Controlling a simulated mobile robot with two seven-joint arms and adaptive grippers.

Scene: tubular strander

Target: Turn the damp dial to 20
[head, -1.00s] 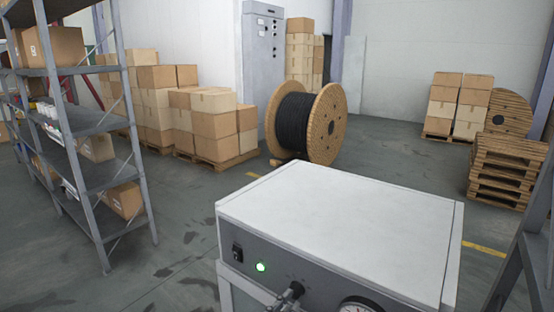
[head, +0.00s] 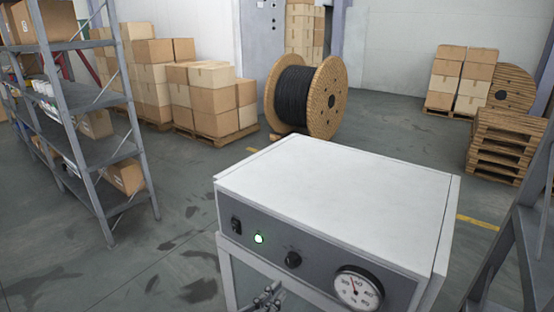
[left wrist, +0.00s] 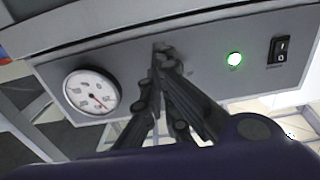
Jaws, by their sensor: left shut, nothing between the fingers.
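The damp dial, a small black knob (head: 293,259), sits on the grey front panel of a white-topped box (head: 330,205). A round gauge (head: 357,288) with a white face and red needle is to its right; I cannot read the numbers surely. My left gripper (head: 268,297) is shut and empty, below and left of the knob, apart from it in the head view. In the left wrist view the closed fingertips (left wrist: 162,52) point at the panel between the gauge (left wrist: 92,91) and the green light (left wrist: 235,59), and largely hide the knob. My right gripper is not in view.
A rocker switch (head: 236,225) and a lit green lamp (head: 259,239) are on the panel's left. A shelf rack (head: 95,150) stands at left. A cable reel (head: 322,98), stacked boxes and pallets (head: 503,143) stand behind. Floor around the box is open.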

